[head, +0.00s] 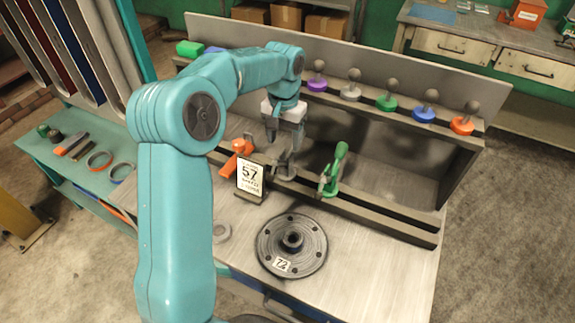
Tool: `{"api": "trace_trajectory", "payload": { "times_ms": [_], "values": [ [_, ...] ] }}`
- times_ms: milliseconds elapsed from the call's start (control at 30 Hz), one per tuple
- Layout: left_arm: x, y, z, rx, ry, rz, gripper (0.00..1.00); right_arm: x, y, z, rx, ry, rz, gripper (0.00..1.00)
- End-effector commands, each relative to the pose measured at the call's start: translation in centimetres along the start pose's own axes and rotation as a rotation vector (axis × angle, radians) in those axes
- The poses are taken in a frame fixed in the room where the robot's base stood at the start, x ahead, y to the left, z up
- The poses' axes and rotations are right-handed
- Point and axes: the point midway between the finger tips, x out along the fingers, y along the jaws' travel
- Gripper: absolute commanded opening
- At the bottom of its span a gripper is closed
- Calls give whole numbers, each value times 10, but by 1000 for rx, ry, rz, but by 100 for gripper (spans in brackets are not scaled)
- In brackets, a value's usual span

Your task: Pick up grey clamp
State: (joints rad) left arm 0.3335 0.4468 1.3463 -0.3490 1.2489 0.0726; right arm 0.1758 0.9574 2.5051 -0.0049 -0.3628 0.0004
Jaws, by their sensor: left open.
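The grey clamp (287,168) stands on the dark rail at the back of the workbench, between an orange clamp (237,160) and a green clamp (333,171). My left gripper (284,136) points down over the grey clamp, its open fingers around or just above the clamp's upper part. I cannot tell whether they touch it. The gripper hides part of the clamp's top. My right gripper is out of view.
A sign reading 57 (250,177) stands in front of the orange clamp. A round flanged disc (291,246) tagged 72 lies on the bench (385,268). Several coloured knobs line the shelf (400,113) behind. The bench's right front is clear.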

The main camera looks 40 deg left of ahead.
Motion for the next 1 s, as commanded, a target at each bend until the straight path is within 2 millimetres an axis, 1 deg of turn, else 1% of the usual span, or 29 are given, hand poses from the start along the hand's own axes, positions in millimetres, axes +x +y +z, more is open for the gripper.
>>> {"api": "trace_trajectory", "payload": {
  "times_ms": [33, 100, 200, 367, 500, 600, 700, 900, 933, 967, 1000],
  "values": [
    [11, 1, 1, 1, -4, 1, 62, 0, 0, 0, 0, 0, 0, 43],
    [22, 1, 0, 2, -2, 1, 62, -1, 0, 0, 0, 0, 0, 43],
    [33, 2, 0, 3, -2, 1, 62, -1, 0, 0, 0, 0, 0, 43],
    [44, 3, -2, 4, -2, 0, 62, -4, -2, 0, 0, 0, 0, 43],
    [67, 6, -2, 4, -5, 0, 62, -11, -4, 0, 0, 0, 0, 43],
    [82, 5, -3, 4, -3, 1, 62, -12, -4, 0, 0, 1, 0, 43],
    [88, 6, -4, 4, -1, 1, 62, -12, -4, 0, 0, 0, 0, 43],
    [89, 6, -4, 4, 1, 1, 62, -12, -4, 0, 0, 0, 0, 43],
    [89, 6, -4, 4, 0, 1, 55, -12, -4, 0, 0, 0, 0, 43],
    [89, 6, -4, 4, 0, 1, 45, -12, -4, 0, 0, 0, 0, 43],
    [89, 6, -4, 4, 0, 1, 32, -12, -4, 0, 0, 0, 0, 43]
  ]
}}
